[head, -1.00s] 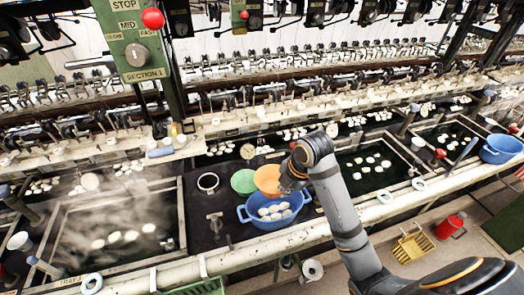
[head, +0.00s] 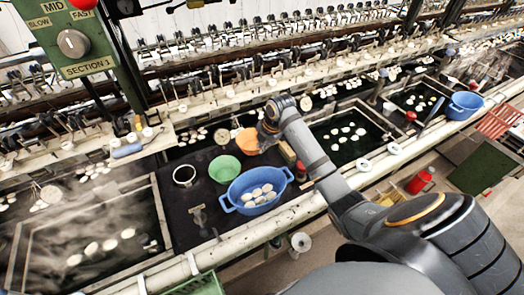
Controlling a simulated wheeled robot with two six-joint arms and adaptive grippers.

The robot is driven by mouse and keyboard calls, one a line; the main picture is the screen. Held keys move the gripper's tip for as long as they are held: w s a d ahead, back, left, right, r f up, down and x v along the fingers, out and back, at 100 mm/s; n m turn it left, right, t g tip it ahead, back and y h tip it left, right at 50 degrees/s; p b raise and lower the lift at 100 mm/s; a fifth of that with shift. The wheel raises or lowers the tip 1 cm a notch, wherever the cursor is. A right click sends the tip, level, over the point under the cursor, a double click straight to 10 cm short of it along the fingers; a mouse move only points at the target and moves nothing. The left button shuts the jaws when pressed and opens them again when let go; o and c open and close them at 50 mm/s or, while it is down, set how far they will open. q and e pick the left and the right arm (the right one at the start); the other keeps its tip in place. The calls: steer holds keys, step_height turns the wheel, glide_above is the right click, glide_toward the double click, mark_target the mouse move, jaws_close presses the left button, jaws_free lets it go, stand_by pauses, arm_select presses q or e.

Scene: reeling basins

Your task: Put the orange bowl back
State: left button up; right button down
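The orange bowl (head: 246,142) is behind and to the right of the green bowl (head: 225,169), at the back of the dark worktop between the water basins. My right gripper (head: 264,135) is at the orange bowl's right rim and appears shut on it; its fingertips are small and partly hidden. Whether the bowl touches the surface below cannot be told. My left gripper is not in view.
A blue two-handled tub (head: 236,191) with several pale cocoons stands in front of the bowls. A white-rimmed cup (head: 184,175) stands left of them. A steaming basin (head: 75,270) lies left, another basin (head: 345,132) right. Reeling machinery runs along the back.

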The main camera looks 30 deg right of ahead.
steer(key=shift+w+d+f, duration=0.3)
steer(key=shift+w+f, duration=0.25)
steer(key=shift+f, duration=0.2)
step_height(320, 180, down, 3)
steer(key=shift+d+f+p, duration=0.1)
steer(key=shift+d+p, duration=0.05)
steer(key=shift+p, duration=0.55)
steer(key=shift+w+f, duration=0.1)
steer(key=shift+f, duration=0.15)
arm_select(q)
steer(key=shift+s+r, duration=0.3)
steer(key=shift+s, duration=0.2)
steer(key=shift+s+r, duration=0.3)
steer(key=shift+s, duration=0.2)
arm_select(e)
steer(key=c, duration=1.5)
jaws_free()
steer(key=shift+r, duration=0.15)
arm_select(q)
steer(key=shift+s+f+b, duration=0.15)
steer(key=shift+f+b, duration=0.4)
steer(key=shift+b, duration=0.05)
arm_select(e)
steer(key=v, duration=1.2)
